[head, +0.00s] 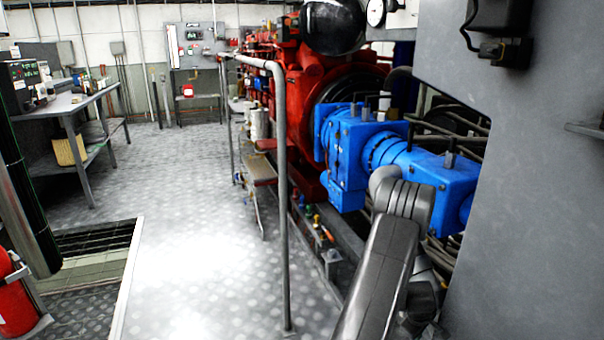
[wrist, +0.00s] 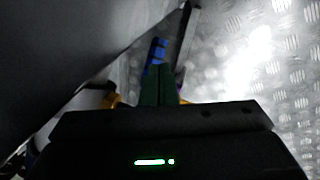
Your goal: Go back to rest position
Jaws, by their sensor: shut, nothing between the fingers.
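My gripper (wrist: 158,68) shows in the wrist view, with dark green fingers close together and nothing visible held between them. Blue parts show at the finger ends; I cannot tell whether they belong to the fingers. My dark wrist housing with a green light fills the bottom of that view. In the head view my grey arm rises at the lower right, in front of the blue machine unit (head: 345,150). The gripper itself is hidden there.
A grey cabinet (head: 530,190) stands close on the right. A grey handrail (head: 281,190) stands left of my arm. The patterned metal floor (head: 200,240) is clear in the middle. A red engine (head: 310,75), a workbench (head: 65,105) and a fire extinguisher (head: 14,300) also show.

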